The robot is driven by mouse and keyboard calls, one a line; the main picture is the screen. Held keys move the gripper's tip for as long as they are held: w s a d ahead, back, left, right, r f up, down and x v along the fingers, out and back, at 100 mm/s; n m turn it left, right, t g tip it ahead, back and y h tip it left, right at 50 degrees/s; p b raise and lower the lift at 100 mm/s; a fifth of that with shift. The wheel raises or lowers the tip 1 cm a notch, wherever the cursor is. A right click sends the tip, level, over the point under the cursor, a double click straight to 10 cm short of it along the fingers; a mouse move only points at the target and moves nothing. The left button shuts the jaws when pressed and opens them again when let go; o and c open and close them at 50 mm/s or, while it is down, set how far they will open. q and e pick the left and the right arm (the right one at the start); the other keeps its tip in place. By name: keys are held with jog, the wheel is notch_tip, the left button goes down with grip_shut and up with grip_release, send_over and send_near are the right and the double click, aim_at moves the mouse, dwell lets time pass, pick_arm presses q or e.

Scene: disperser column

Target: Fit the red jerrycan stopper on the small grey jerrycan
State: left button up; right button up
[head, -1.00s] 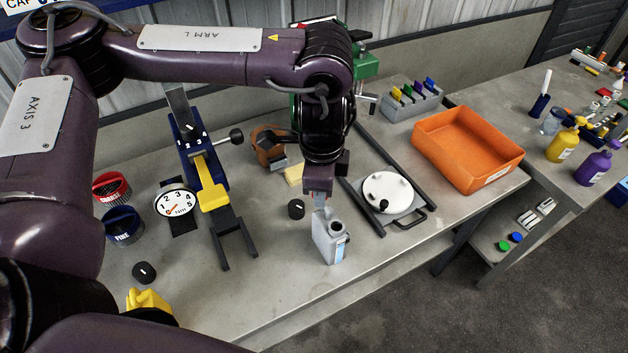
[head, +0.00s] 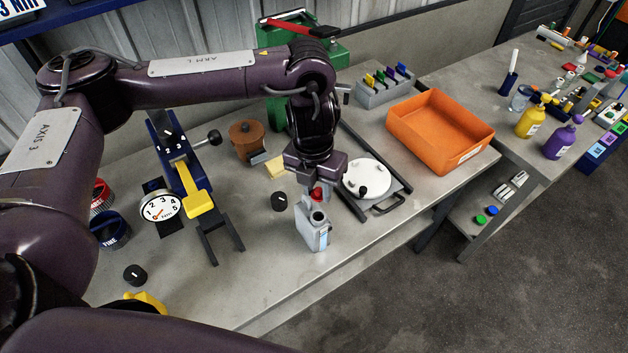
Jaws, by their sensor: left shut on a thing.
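The small grey jerrycan (head: 313,236) stands upright near the front edge of the workbench, with a blue-white label on its right side. Its dark round mouth (head: 318,216) shows uncovered. My left gripper (head: 318,190) points down just behind and above the mouth. It is shut on the red jerrycan stopper (head: 318,194), whose lower part shows beneath the jaws. The stopper looks apart from the mouth; the exact gap is hard to tell. My right gripper is not in view.
A white round plate on a dark frame (head: 367,178) lies right of the jerrycan. A black knob (head: 279,201) and yellow block (head: 275,168) are on its left. An orange tray (head: 440,130) stands farther right. The bench front beside the jerrycan is clear.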

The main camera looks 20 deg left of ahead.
pick_arm(q)
jog(key=shift+d+m, duration=0.1)
jog(key=shift+m, duration=0.6)
jog(key=shift+f, duration=0.1)
jog(key=shift+f+m+b, duration=0.2)
jog(key=shift+m+b, duration=0.1)
notch_tip(320, 180, down, 5)
jog(key=b, duration=0.4)
jog(key=shift+f, duration=0.15)
dwell(1.4)
jog(key=shift+f+b, duration=0.7)
jog(key=shift+f, duration=0.35)
jog(key=o, duration=1)
jog(key=shift+w+a+r, duration=0.1)
jog(key=shift+a+r, duration=0.1)
jog(key=shift+r, duration=1.75)
jog(key=shift+a+r, duration=0.2)
jog(key=shift+r, duration=1.75)
